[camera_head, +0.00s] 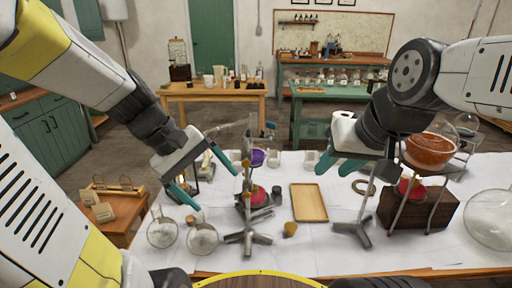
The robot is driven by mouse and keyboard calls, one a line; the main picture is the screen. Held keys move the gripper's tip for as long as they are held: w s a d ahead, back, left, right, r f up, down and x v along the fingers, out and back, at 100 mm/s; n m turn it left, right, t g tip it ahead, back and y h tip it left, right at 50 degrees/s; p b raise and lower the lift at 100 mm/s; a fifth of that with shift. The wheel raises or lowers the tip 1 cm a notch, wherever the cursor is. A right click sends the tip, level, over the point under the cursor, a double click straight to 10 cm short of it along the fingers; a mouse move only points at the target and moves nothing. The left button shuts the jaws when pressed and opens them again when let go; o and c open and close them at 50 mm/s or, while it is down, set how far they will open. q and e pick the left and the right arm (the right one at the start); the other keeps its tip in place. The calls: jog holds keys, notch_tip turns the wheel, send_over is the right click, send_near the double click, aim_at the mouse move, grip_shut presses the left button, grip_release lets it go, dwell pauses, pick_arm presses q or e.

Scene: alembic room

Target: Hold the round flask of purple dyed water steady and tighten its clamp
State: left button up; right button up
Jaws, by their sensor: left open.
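The round flask of purple dyed water (257,158) shows small near the middle of the white-covered table, partly hidden behind a metal clamp stand (247,205). The clamp (246,168) is on the stand's upright beside the flask; its screw is too small to make out. My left gripper (204,176) is open and empty, left of the stand and apart from the flask. My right gripper (338,166) is to the right of the flask, above the table and apart from it; its teal fingers overlap in the view, so their gap is unclear.
A red-filled flask (255,196) sits low by the stand. A wooden tray (309,203) lies to its right. Clear round flasks (203,238) stand front left. An orange-filled bowl-like vessel (430,150) stands above a dark wooden box (425,211) at right. A second stand (352,231) is front right.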

pick_arm(q)
jog(key=w+f+n+h, duration=0.4)
jog(key=w+f+n, duration=0.1)
jog(key=n, duration=0.3)
jog(key=n+t+h, duration=0.4)
jog(key=n+t, duration=0.4)
jog(key=n, duration=0.2)
send_near(254, 146)
notch_tip(254, 146, down, 5)
jog(key=w, duration=0.2)
jog(key=shift+x, duration=4.4)
jog(key=shift+w+f, duration=0.1)
jog(key=shift+f, duration=0.1)
